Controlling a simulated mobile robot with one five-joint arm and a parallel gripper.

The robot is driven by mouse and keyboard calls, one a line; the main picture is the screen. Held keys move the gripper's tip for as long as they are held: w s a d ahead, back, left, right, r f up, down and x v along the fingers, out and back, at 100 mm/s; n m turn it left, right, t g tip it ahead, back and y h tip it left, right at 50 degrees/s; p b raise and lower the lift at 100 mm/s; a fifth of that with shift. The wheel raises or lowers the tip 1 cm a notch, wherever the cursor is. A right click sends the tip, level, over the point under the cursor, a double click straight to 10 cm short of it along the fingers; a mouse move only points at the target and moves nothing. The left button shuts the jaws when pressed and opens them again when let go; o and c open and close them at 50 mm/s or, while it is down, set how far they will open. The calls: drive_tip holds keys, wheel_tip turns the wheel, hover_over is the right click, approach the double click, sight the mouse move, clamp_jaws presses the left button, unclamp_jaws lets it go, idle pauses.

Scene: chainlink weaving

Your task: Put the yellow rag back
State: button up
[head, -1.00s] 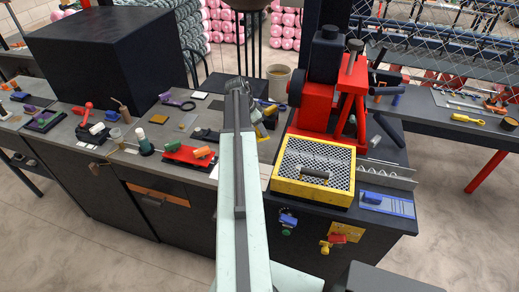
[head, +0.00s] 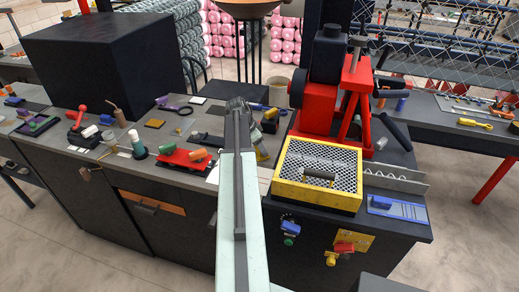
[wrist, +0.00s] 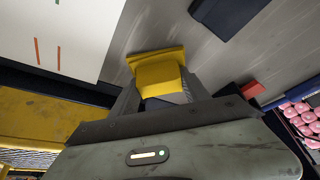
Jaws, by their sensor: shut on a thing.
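The yellow rag (wrist: 158,74) is a small, folded yellow piece between my fingers in the wrist view. My gripper (wrist: 158,92) is shut on it. The dark grey workbench top (wrist: 150,30) shows behind the rag; I cannot tell whether the rag touches it. In the head view my arm reaches forward over the bench, left of the yellow-framed mesh guard. My gripper (head: 262,152) is mostly hidden behind the arm there, and the rag cannot be made out clearly.
The yellow mesh guard (head: 290,188) and red press (head: 318,108) stand right of my arm. A white sheet (wrist: 60,32) is beside the rag. A large black box (head: 105,62) stands at the back left.

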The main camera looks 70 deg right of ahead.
drive_tip(key=o, duration=1.2)
drive_tip(key=shift+f, duration=0.1)
drive_tip(key=shift+r+p, duration=0.35)
drive_tip(key=p+v, duration=1)
drive_tip(key=v, duration=0.1)
drive_tip(key=shift+r+p, duration=0.3)
drive_tip(key=shift+p, duration=0.05)
drive_tip(key=shift+w+a, duration=0.1)
drive_tip(key=shift+w, duration=0.05)
